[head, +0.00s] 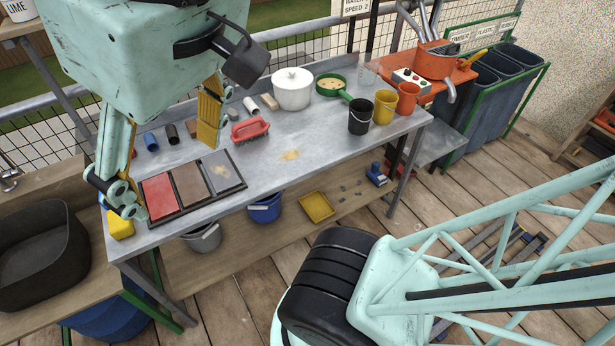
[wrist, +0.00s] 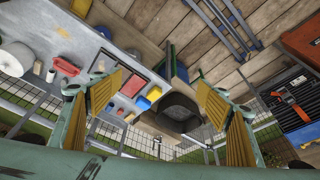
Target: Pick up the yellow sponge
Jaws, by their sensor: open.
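The yellow sponge (head: 120,223) lies at the near left corner of the grey worktable (head: 300,170), left of the tray of coloured panels. In the wrist view a small yellow block (wrist: 154,93), which looks like the sponge, shows between the fingers near the table edge. My gripper (head: 166,158) is open and empty, its fingers spread wide above the table's left part. In the head view one finger overlaps the area just above the sponge; I cannot tell the height between them. Both yellow-padded fingers also show in the wrist view (wrist: 160,100).
A tray (head: 192,188) with red, brown and grey panels lies right of the sponge. A red brush (head: 250,129), a white pot (head: 292,89) and several cups stand farther right. A black basin (head: 40,243) sits on a wooden bench at left.

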